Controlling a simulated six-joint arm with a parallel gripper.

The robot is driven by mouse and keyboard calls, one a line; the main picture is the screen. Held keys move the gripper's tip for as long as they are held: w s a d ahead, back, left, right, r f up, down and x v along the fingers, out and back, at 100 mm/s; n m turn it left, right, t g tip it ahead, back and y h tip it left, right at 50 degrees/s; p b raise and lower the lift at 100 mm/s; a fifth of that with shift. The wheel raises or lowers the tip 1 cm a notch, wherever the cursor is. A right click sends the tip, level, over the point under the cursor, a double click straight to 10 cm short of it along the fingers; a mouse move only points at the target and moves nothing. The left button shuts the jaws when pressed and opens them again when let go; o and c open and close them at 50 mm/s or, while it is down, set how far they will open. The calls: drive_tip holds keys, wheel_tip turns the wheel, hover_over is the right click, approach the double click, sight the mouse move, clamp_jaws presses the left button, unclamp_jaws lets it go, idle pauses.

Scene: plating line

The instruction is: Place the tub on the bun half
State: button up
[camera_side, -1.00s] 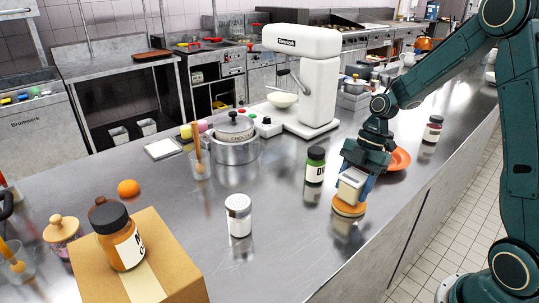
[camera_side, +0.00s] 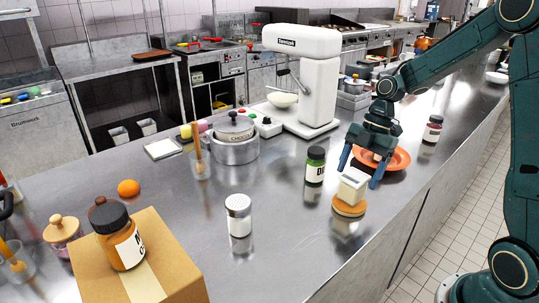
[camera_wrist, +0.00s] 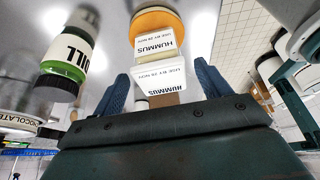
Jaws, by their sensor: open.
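The white tub (camera_side: 352,186) sits upright on the bun half (camera_side: 349,208), which lies on the steel counter. In the wrist view the tub (camera_wrist: 158,80) shows its HUMMUS label, with the orange-brown bun half (camera_wrist: 150,22) beyond it. My gripper (camera_side: 361,169) is open, its blue fingers spread, behind and slightly above the tub. The fingers appear apart from the tub. In the wrist view the open fingers (camera_wrist: 163,90) show on either side of the tub's near end.
An orange plate (camera_side: 397,160) lies just behind my gripper. A white-lidded shaker (camera_side: 239,216) stands farther left. The counter in between is clear.

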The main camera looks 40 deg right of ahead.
drive_tip(key=v, duration=0.8)
drive_tip(key=shift+a+r, duration=0.1)
idle(0.4)
drive_tip(key=s+a+r+m+t+h, duration=0.2)
drive_tip(key=s+a+r+m, duration=0.4)
drive_tip(key=a+m, duration=0.15)
drive_tip(key=s+a+m+t+h, duration=0.2)
drive_tip(key=s+a+m+t, duration=0.1)
drive_tip(key=s+m, duration=0.7)
drive_tip(key=shift+s+a+t+h, duration=0.2)
drive_tip(key=shift+s+t+h, duration=0.1)
drive_tip(key=shift+s, duration=0.5)
drive_tip(key=shift+f+m, duration=0.1)
drive_tip(key=shift+m, duration=0.15)
